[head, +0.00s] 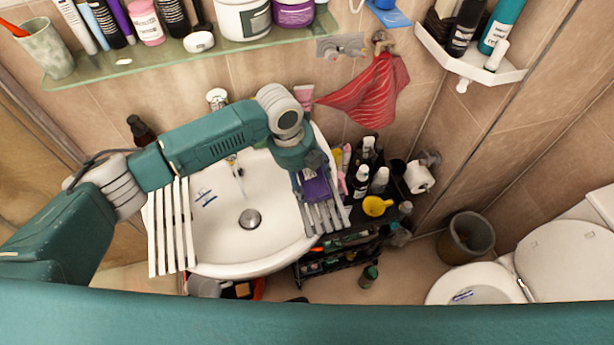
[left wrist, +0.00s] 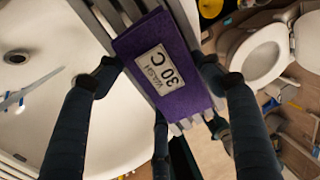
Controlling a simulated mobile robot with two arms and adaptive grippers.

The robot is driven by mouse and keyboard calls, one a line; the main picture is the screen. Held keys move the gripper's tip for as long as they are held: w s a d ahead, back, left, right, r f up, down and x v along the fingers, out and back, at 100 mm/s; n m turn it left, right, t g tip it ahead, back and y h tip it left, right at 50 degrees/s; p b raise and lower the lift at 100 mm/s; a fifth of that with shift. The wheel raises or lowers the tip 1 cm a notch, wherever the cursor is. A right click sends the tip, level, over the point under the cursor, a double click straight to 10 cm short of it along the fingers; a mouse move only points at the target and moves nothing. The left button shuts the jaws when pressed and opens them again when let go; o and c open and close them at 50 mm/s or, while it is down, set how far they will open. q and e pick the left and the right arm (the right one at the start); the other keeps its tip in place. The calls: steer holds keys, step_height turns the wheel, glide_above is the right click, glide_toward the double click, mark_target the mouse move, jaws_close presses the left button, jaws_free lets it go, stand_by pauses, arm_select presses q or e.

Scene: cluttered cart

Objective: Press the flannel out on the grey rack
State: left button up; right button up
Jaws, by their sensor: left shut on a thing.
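The flannel is a small purple cloth (head: 316,187) with a white label reading "WASH 30 C", clear in the left wrist view (left wrist: 185,85). It lies over the slats of the grey rack (head: 322,219) at the basin's right side; the slats show beyond it in the wrist view (left wrist: 110,14). My left gripper (head: 306,172) is over the flannel, pointing down. Whether the cloth touches the slats everywhere is hidden. My right gripper is not in view.
A white slatted rack (head: 172,228) lies across the basin's left side. The white basin (head: 215,240) lies between the racks. A black cart (head: 345,243) crowded with bottles and a yellow jug (head: 376,206) stands close right. A red striped cloth (head: 372,95) hangs above.

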arm_select(q)
steer(key=shift+s+f, duration=0.1)
steer(key=shift+f, duration=0.05)
stand_by(0.7)
steer(key=p+v, duration=0.2)
steer(key=d+p+v, duration=0.1)
steer(key=p+v, duration=0.4)
steer(key=v, duration=0.1)
steer(key=shift+w+d+r, duration=0.25)
steer(key=shift+w, duration=0.15)
